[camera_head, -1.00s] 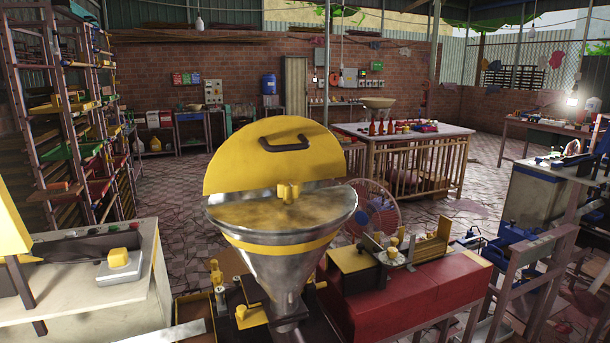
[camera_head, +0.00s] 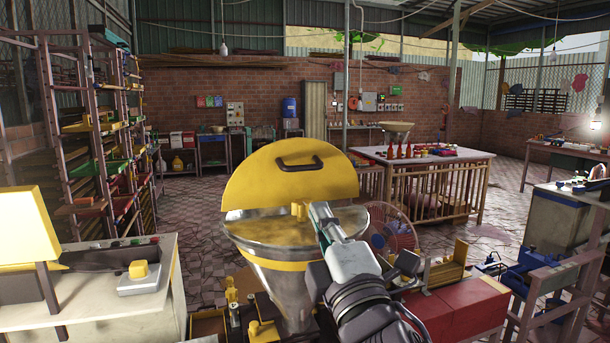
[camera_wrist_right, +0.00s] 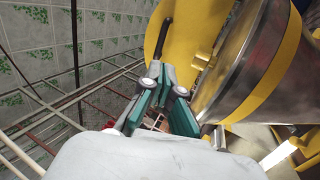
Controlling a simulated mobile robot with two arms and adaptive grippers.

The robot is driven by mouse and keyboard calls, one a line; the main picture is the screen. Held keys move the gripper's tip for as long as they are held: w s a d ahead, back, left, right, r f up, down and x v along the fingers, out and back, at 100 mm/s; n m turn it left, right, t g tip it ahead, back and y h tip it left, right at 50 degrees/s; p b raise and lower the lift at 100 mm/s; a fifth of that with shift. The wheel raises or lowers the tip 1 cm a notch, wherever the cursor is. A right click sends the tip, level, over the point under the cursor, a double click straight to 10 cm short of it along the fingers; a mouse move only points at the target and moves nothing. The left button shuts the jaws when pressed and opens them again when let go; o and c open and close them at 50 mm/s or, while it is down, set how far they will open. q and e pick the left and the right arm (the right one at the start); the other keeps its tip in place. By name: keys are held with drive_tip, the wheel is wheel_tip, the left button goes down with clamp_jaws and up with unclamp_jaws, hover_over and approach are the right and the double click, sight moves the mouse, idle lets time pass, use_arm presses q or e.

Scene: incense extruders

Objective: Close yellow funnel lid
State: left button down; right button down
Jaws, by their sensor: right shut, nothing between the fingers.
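The yellow funnel lid (camera_head: 290,178), a half disc with a dark handle (camera_head: 299,164), stands up from the middle of the metal funnel (camera_head: 275,272). The funnel's front half looks covered by a flat yellowish surface. My right gripper (camera_head: 322,210) is shut and empty, in front of the lid's lower right edge in the head view; I cannot tell whether it touches. In the right wrist view, the green-padded fingers (camera_wrist_right: 163,92) point toward the yellow lid (camera_wrist_right: 152,32), with the funnel (camera_wrist_right: 240,65) at the right. My left gripper is not in view.
A red machine body (camera_head: 465,312) and a fan (camera_head: 391,232) stand right of the funnel. A pale cabinet (camera_head: 120,310) stands at the left, near a tall rack (camera_head: 105,130). A table with bottles (camera_head: 440,165) is behind.

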sight(300, 170)
drive_tip(key=p+x, duration=0.2)
drive_tip(key=x, duration=0.7)
drive_tip(key=shift+w+r, duration=0.1)
drive_tip(key=shift+r, duration=0.05)
